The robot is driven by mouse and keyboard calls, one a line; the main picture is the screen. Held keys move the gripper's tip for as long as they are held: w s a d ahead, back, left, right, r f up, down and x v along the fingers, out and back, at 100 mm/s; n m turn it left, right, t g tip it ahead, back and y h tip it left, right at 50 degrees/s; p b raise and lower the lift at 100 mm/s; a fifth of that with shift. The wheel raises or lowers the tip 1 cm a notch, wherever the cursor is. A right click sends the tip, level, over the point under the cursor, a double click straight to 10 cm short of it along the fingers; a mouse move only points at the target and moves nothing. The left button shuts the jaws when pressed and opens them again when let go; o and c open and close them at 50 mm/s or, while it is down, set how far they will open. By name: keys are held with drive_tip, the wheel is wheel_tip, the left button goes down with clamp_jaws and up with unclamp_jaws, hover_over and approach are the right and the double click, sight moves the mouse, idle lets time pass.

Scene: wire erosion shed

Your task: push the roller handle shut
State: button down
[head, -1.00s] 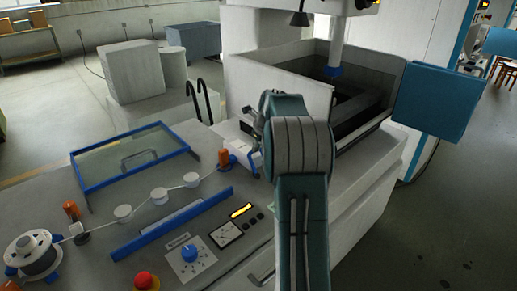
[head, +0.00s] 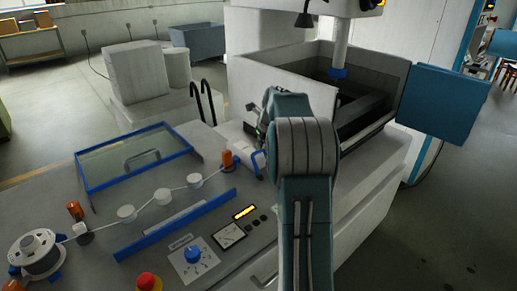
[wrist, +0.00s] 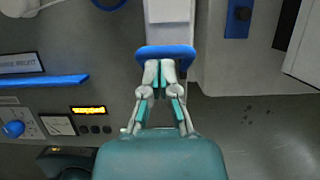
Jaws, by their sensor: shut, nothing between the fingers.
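The roller handle is a blue bar (wrist: 166,51) on a pale block (wrist: 168,12) in the wrist view. It lies just beyond my fingertips. My gripper (wrist: 160,68) is shut and empty, with its tips at the near edge of the bar. They look touching or almost so; I cannot tell which. In the head view, the blue handle (head: 258,161) shows beside my arm at the far right end of the panel. My arm hides most of the gripper there. How far the handle stands from shut is not clear.
A wire spool (head: 36,256), white rollers and an orange cylinder (head: 227,160) stand on the grey panel left of my arm. A red stop button (head: 148,283) is near the front. The open machine tank (head: 375,90) lies beyond and to the right.

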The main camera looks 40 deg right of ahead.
drive_tip(key=v, duration=1)
drive_tip(key=s+a+r+n, duration=0.2)
drive_tip(key=s+a+n, duration=0.2)
drive_tip(key=a+n, duration=0.55)
drive_tip(key=s+a+r+n, duration=0.35)
drive_tip(key=a+n, duration=0.35)
drive_tip(key=a, duration=0.6)
drive_tip(key=s+a+f+n, duration=0.4)
drive_tip(key=s+a+n, duration=0.2)
drive_tip(key=s+n, duration=0.3)
drive_tip(key=s+a+f+n+t, duration=0.1)
drive_tip(key=s+a+f+n, duration=0.3)
drive_tip(key=s+a+n, duration=0.3)
drive_tip(key=s+n, duration=0.2)
drive_tip(key=n, duration=0.1)
drive_tip(key=shift+s+a+f, duration=0.15)
drive_tip(key=shift+s+a, duration=0.1)
drive_tip(key=shift+s, duration=0.1)
